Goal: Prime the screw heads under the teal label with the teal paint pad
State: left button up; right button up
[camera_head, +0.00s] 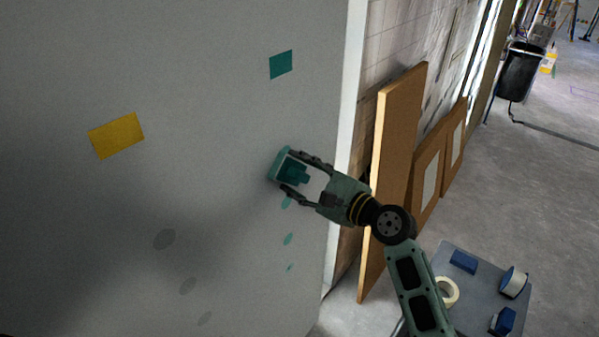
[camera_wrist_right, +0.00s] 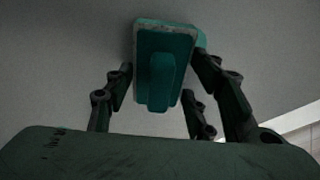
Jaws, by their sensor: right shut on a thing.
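The teal label (camera_head: 281,64) is on the upper right of the grey wall panel. My right gripper (camera_head: 302,174) is shut on the teal paint pad (camera_head: 279,163), below the label. The pad's face is turned to the panel; I cannot tell whether it touches. In the right wrist view the pad (camera_wrist_right: 165,62) sits between the fingers, held by its handle. Below the pad, teal spots show in a column: one just under the gripper (camera_head: 286,203), one lower (camera_head: 288,239) and a small one (camera_head: 289,267). Anything behind the pad is hidden. My left gripper is not in view.
Brown boards (camera_head: 395,150) lean right of the panel's edge. A grey table (camera_head: 482,276) at lower right holds a tape roll (camera_head: 447,292) and blue items (camera_head: 463,262).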

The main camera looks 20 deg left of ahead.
jog(key=shift+f+b, duration=6.25)
jog(key=shift+f, duration=3.1)
